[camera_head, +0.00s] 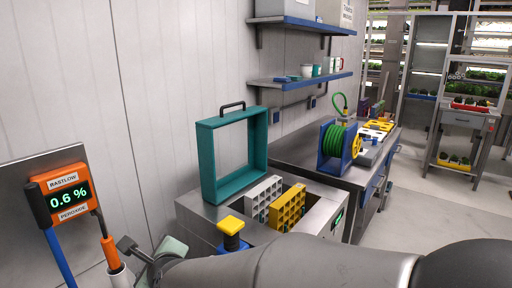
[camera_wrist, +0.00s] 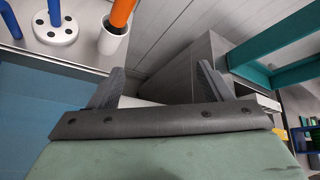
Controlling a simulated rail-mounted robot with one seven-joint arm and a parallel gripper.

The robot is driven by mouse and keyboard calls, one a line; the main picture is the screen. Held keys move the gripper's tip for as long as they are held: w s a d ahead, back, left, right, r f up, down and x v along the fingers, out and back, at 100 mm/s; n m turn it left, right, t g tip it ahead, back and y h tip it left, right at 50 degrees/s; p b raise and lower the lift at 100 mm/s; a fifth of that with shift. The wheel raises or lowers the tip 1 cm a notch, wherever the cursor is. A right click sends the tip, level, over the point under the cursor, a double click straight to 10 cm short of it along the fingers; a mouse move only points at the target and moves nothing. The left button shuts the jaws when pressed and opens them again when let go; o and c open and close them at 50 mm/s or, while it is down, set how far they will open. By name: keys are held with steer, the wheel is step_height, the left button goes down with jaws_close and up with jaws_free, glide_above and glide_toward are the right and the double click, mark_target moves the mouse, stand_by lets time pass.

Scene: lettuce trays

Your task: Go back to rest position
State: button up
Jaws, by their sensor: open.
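My gripper (camera_wrist: 161,82) is open in the wrist view, with its two dark fingers apart and nothing between them. In the head view my arm stretches along the bottom edge from the right, and my gripper (camera_head: 132,259) is at the lower left. It is beside the white holder (camera_head: 118,276) with the orange probe (camera_head: 110,252), and left of the steel unit with the teal frame (camera_head: 207,165). The head view shows my gripper only partly. In the wrist view the white holder (camera_wrist: 113,40) is at the upper left, apart from the fingers.
An orange peroxide meter reading 0.6 % (camera_head: 68,193) is at the left. White (camera_head: 262,197) and yellow (camera_head: 287,208) trays sit in the steel unit, behind a yellow-topped button (camera_head: 231,226). A bench with a green hose reel (camera_head: 338,146) stands beyond. Open floor (camera_head: 420,215) lies right.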

steer(key=d+f+n+g+h, duration=0.25)
steer(key=d+n, duration=0.55)
steer(key=d, duration=0.5)
steer(key=s+d+f+n+g+h, duration=0.1)
steer(key=s+d+n, duration=0.3)
steer(key=d, duration=0.4)
steer(key=s+d+f+n+g+h+p, duration=0.1)
steer(key=s+d+f+n+g+h, duration=0.1)
steer(key=s+d, duration=0.4)
steer(key=s+d+f+n+g+h, duration=0.2)
steer(key=s+d+n, duration=0.4)
steer(key=d, duration=0.4)
steer(key=shift+d+n+g+p, duration=0.3)
steer(key=shift+d+g, duration=0.1)
steer(key=shift+g, duration=0.35)
